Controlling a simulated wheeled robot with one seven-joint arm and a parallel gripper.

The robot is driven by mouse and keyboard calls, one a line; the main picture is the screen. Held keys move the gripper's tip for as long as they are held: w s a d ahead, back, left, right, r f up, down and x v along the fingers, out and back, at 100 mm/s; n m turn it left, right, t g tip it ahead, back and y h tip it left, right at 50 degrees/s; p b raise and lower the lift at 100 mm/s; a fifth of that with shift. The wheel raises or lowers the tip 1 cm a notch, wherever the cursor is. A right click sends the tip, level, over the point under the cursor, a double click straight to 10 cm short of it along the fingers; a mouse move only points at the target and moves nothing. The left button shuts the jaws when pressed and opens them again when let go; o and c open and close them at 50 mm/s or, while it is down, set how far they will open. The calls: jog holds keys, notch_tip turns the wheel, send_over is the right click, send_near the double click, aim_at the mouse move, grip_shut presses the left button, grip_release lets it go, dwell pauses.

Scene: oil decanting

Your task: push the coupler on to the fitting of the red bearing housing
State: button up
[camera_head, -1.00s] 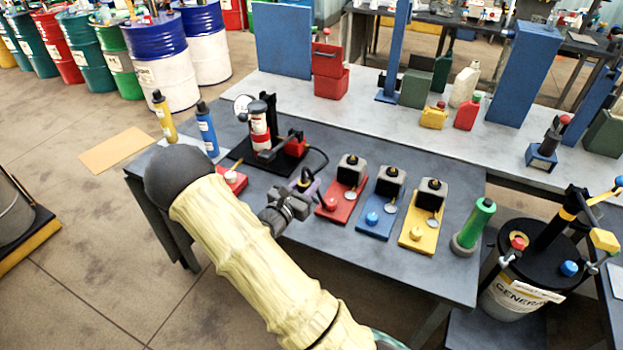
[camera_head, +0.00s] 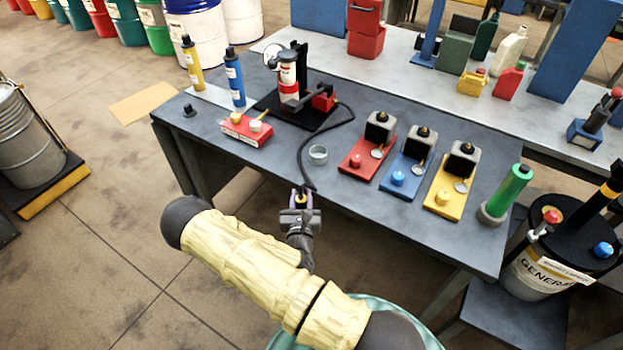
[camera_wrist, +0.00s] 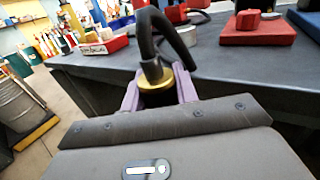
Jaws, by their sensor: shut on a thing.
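My gripper (camera_head: 302,197) is at the table's front edge, its purple fingers shut on the hose coupler (camera_wrist: 157,84), which is dark with a yellow collar. A black hose (camera_head: 303,150) runs from the coupler up to the grease pump (camera_head: 288,75). The red bearing housing (camera_head: 379,130) is a dark block on a red plate (camera_head: 352,164), to the right of and beyond my gripper. The coupler is well apart from it. A red cap (camera_head: 355,159) and a silver disc lie on the plate. In the wrist view only part of the red plate (camera_wrist: 262,36) shows; the fitting is too small to make out.
Blue (camera_head: 392,185) and yellow (camera_head: 436,201) plates with similar housings stand right of the red one. A grey ring (camera_head: 317,154) lies between the hose and the red plate. A red tray (camera_head: 243,130) is at left. The table's front middle is clear.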

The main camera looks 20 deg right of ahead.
jog(key=s+a+f+n+y+b, duration=0.1)
jog(key=s+a+f+n+y, duration=0.1)
jog(key=f, duration=0.3)
jog(key=s+a+f+n+y+b, duration=0.1)
jog(key=s+a+f+n+y, duration=0.1)
jog(key=f+y, duration=0.2)
jog(key=shift+s+f+t+y, duration=0.3)
jog(key=shift+f+t, duration=0.1)
jog(key=shift+f, duration=0.25)
jog(key=shift+w+d, duration=0.1)
jog(key=shift+d, duration=0.05)
